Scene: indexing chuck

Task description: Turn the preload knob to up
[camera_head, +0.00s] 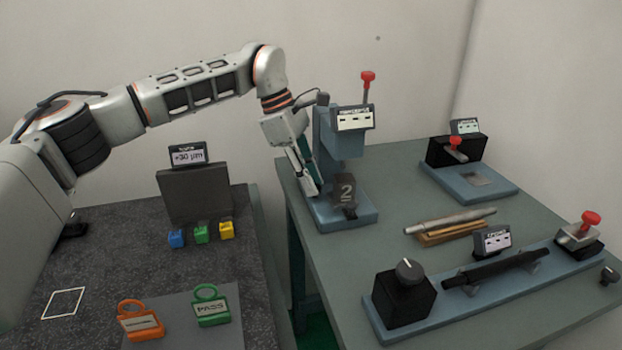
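A round dark knob with a pale pointer line (408,270) sits on top of a black block (403,300) at the near left end of the long blue fixture. It looks like the preload knob, but no readable label confirms this. The pointer line's exact direction is too small to tell. My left gripper (310,182) hangs fingers down beside the blue press stand (345,148), well behind and left of the knob. I cannot tell whether its fingers are apart or shut, or whether they touch the stand. My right gripper is out of view.
The press stand has a red-tipped lever (367,80) and a dark block marked 2 (344,192). A metal rod (450,221) lies on a wooden rest behind the long fixture. A red-knobbed clamp (590,222) stands at its right end. The green bench (365,250) is clear left of the rod.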

